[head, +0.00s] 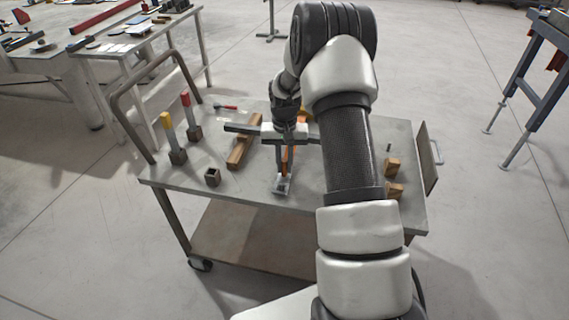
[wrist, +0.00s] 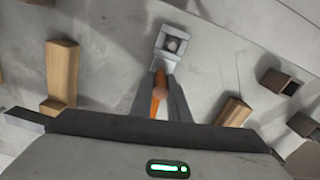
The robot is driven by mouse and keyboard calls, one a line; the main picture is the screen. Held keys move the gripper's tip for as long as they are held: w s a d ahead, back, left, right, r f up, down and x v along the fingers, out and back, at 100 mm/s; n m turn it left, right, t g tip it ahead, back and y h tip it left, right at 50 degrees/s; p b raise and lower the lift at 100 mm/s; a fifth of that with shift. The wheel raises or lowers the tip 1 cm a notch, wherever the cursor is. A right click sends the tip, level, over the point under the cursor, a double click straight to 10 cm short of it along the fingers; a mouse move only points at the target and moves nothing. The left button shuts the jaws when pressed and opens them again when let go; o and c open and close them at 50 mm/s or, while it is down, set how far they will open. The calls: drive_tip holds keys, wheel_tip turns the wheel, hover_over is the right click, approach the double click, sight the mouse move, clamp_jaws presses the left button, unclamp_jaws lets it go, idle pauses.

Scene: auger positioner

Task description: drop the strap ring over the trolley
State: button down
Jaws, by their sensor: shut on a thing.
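The trolley (head: 235,200) is a grey metal-topped cart with a wooden lower shelf and a bent tube handle at its left end. Its top fills much of the wrist view (wrist: 110,45). My gripper (head: 284,174) points down over the middle of the trolley top. In the wrist view my gripper (wrist: 162,76) is shut on a narrow orange piece (wrist: 158,100), which I take to be the strap ring; its ring shape is not clear. A small grey metal bracket (wrist: 164,42) with a round part lies just beyond the fingertips. I cannot tell whether it touches the orange piece.
On the trolley stand a red-topped post (head: 187,101), a yellow-topped post (head: 167,121) and an open square box (head: 212,177). A long wooden block (head: 240,150) lies left of my gripper, small wooden blocks (head: 392,168) right.

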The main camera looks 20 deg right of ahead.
drive_tip(key=shift+f+b, duration=0.3)
drive_tip(key=shift+f, duration=0.25)
drive_tip(key=c, duration=1.6)
unclamp_jaws()
drive_tip(key=shift+r, duration=0.1)
wheel_tip(320, 180, up, 17)
drive_tip(key=p, duration=0.2)
drive_tip(key=shift+r+p, duration=0.1)
drive_tip(key=shift+p, duration=0.2)
